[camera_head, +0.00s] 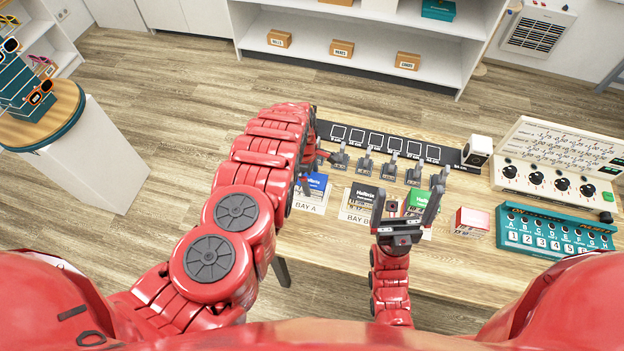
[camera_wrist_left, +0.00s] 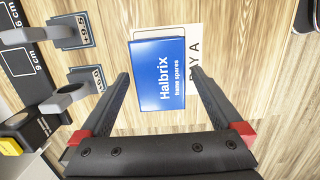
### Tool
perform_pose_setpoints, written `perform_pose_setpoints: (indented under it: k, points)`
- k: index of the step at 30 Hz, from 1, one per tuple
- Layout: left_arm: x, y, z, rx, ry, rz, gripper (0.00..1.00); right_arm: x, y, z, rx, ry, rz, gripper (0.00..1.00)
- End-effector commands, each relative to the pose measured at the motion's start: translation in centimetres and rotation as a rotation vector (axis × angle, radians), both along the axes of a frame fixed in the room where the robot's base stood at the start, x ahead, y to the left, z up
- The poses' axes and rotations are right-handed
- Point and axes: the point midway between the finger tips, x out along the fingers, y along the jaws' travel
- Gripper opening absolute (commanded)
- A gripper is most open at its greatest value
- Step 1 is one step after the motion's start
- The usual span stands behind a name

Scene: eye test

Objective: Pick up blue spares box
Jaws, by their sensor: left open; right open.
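The blue spares box (camera_head: 316,184), labelled Halbrix frame spares, lies on the BAY A card (camera_head: 311,208) on the table. It also shows in the left wrist view (camera_wrist_left: 161,76). My left gripper (camera_head: 316,170) is open above the box. In the left wrist view its two fingers (camera_wrist_left: 160,74) point toward the box, one on either side; contact cannot be told. In the head view my left arm hides part of the gripper. My right gripper (camera_head: 408,198) is open and empty, in front of the dark box (camera_head: 364,196) and green box (camera_head: 424,202).
Several grey stands (camera_head: 364,166) stand before a black marked strip (camera_head: 385,140) behind the boxes. A red and white box (camera_head: 470,222), a teal lettered unit (camera_head: 550,232) and a dial panel (camera_head: 549,165) are on the right. A white pedestal (camera_head: 90,160) stands at the left.

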Motion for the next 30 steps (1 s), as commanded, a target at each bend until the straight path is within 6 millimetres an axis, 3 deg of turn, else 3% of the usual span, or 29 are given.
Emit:
perform_pose_setpoints:
  k: [5,15,30]
  points:
    - [-0.06,-0.18,-1.11,0.0,-0.001,-0.002,1.0,0.0,0.0,0.37,0.0,0.0,0.0,1.0]
    - [-0.05,-0.33,-1.31,-0.003,-0.001,-0.002,1.0,0.0,0.0,0.38,0.0,0.0,0.0,1.0]
    - [-0.08,-0.3,-1.32,-0.003,0.0,-0.001,0.14,0.0,0.0,0.38,0.0,0.0,0.0,1.0]
